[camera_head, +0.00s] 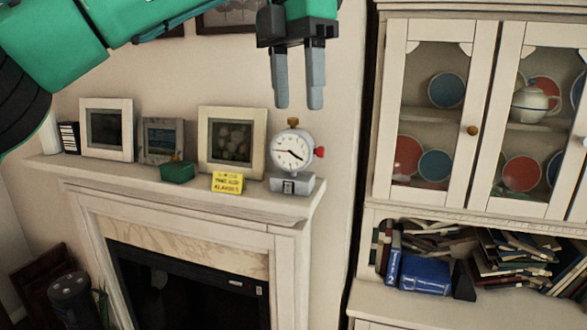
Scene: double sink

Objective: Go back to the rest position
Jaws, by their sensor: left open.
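My left gripper (298,98) hangs from the top of the head view with its two grey fingers pointing down. The fingers are apart with nothing between them. The clock is at the right end of the mantel (200,199), on a grey base (291,184). My green and black left arm runs across the upper left of the view. My right gripper is not in view.
Picture frames (219,115), a green object (177,172) and a yellow sign (228,183) stand on the mantel above a fireplace (190,285). At right is a white cabinet (484,120) with dishes behind glass, and books (425,273) below. Bare wall lies between clock and cabinet.

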